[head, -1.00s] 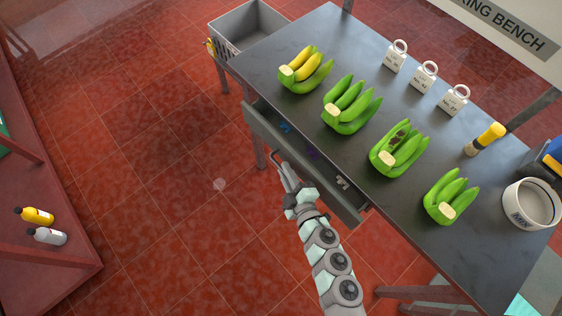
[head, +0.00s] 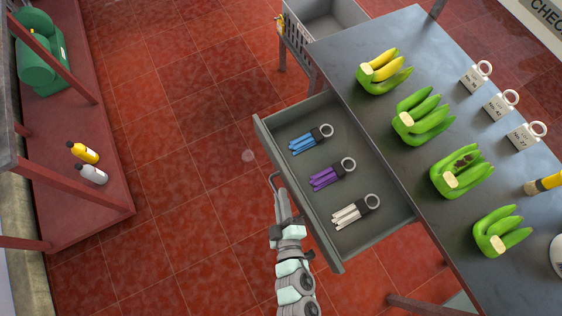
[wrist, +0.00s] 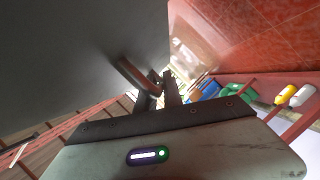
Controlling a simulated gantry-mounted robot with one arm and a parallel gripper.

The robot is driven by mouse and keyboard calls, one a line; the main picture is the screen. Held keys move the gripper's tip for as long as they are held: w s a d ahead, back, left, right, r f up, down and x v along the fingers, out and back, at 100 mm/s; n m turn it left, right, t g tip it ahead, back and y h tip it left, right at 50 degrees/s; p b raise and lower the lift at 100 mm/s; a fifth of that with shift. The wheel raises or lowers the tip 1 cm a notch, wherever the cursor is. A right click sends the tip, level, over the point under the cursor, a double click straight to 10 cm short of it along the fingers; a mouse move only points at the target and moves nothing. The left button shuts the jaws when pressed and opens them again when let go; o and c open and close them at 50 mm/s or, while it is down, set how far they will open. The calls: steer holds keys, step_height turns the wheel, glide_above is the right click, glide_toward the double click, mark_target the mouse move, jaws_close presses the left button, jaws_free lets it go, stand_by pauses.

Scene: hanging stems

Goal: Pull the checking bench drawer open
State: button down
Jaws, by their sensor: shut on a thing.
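The checking bench (head: 365,105) has a grey drawer (head: 283,166) standing well out from its side. Inside the drawer lie bundles of blue (head: 303,143), purple (head: 325,178) and white (head: 350,214) ties, each with a ring. A thin bar handle (head: 273,184) runs along the outside of the drawer front. My gripper (head: 278,200) is at this handle and shut on it. In the wrist view the curved handle (wrist: 132,72) passes between my gripper's dark fingers (wrist: 158,92), close to the grey drawer front (wrist: 75,60). The exact finger contact is partly hidden.
Green and yellow banana hands (head: 422,118) and white tags (head: 500,105) lie on the bench top. A grey crate (head: 335,22) stands beyond it. A red shelf (head: 85,205) with bottles (head: 85,153) is at the left. The red floor between is clear.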

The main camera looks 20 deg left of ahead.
steer(key=shift+s+a, duration=0.1)
stand_by(0.3)
steer(key=c, duration=1.8)
jaws_free()
steer(key=shift+o, duration=0.2)
steer(key=p+v, duration=0.4)
steer(key=v, duration=0.6)
steer(key=shift+s+p, duration=0.35)
steer(key=shift+p, duration=0.05)
steer(key=shift+r, duration=0.2)
